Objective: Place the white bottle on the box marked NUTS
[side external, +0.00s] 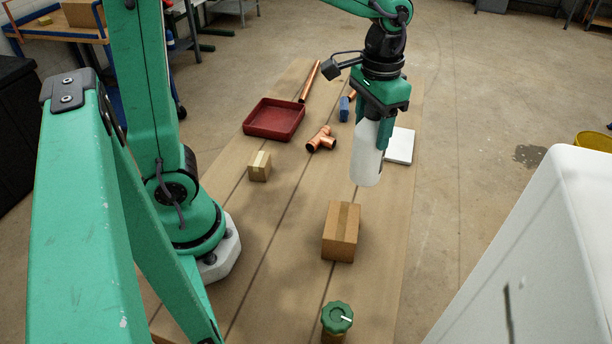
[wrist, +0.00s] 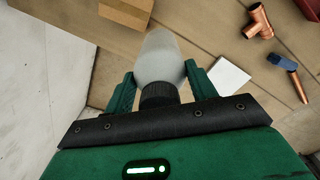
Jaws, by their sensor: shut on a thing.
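My gripper (side external: 372,117) is shut on the white bottle (side external: 367,158) near its top and holds it roughly upright above the table. In the wrist view the bottle (wrist: 158,57) sits between both fingers (wrist: 160,76), its dark cap toward my palm. A larger brown cardboard box (side external: 340,238) stands on the table, nearer the camera than the bottle and apart from it. It also shows in the wrist view (wrist: 125,12), cut by the top edge. A smaller cardboard box (side external: 260,167) stands further left. I cannot read NUTS on either box.
A red tray (side external: 274,134), a copper tee (side external: 321,139), a copper pipe (side external: 309,82), a blue item (side external: 344,108) and a white flat block (side external: 399,146) lie toward the far end. A green-topped valve (side external: 337,318) stands at the near end. A white radiator-like body (side external: 550,260) borders the right.

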